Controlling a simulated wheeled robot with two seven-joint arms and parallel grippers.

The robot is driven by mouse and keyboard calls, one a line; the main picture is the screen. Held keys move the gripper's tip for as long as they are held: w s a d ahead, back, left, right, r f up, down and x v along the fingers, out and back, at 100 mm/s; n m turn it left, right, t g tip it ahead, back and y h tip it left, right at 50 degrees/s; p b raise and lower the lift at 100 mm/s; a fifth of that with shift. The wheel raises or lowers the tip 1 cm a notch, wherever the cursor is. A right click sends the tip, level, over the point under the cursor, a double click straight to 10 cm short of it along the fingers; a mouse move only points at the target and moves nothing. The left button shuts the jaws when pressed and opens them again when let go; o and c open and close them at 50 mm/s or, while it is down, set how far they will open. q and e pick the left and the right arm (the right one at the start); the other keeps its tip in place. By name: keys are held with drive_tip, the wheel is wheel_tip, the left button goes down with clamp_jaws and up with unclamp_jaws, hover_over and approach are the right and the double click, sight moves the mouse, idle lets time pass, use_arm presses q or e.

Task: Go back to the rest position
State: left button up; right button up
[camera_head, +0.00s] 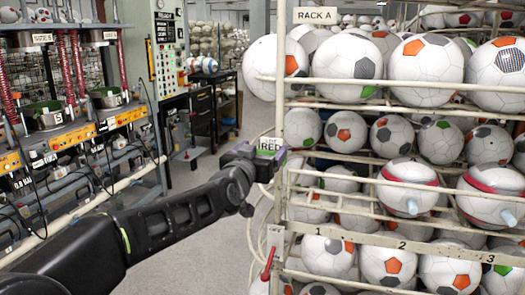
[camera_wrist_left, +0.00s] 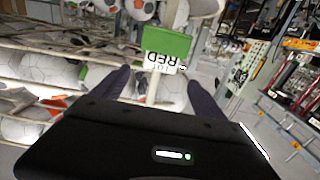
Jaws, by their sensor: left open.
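My left gripper (camera_head: 262,157) reaches in from the left in the head view, its purple fingers close to the front left post of the ball rack (camera_head: 282,100). In the left wrist view its two fingers (camera_wrist_left: 160,84) stand apart, with no object gripped between them. The same card (camera_head: 269,145) shows just behind the fingers in the head view. I cannot tell whether a finger touches the card or the post. My right gripper is in neither view.
The rack's rails and shelves of footballs fill the right side, with a RACK A sign (camera_head: 315,15) on top. A red-handled part (camera_head: 268,264) hangs low on the post. Machines and a control panel (camera_head: 166,50) stand at left. Grey floor (camera_head: 205,170) is open between.

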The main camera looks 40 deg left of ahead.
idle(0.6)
use_arm(q)
drive_tip(key=w+d+f+g+h, duration=0.2)
drive_tip(key=d+f, duration=0.4)
drive_tip(key=f, duration=0.6)
drive_tip(key=w+d+f+g+h, duration=0.2)
drive_tip(key=d+f, duration=0.4)
drive_tip(key=f, duration=0.5)
drive_tip(key=s+d+f+g+h, duration=0.1)
drive_tip(key=s+d+f+g, duration=0.15)
drive_tip(key=d+f, duration=0.45)
drive_tip(key=s+d+f+g+h, duration=0.1)
drive_tip(key=s+d+f+h, duration=0.15)
drive_tip(key=f, duration=0.85)
drive_tip(key=s+d+f+g, duration=0.3)
drive_tip(key=s+d+f, duration=0.3)
drive_tip(key=s, duration=0.3)
drive_tip(key=s+d+f+m+g+h+p, duration=0.1)
drive_tip(key=s+d+f+g, duration=0.2)
drive_tip(key=s+d+f, duration=0.2)
drive_tip(key=s+d+f+m+g+h, duration=0.1)
drive_tip(key=s+d+f+g, duration=0.2)
drive_tip(key=s+d+f, duration=0.3)
drive_tip(key=s+f, duration=0.4)
drive_tip(key=s, duration=0.4)
drive_tip(key=shift+d+f, duration=0.3)
drive_tip(key=shift+d, duration=0.05)
drive_tip(key=shift+s+h, duration=0.1)
drive_tip(key=shift+h, duration=0.15)
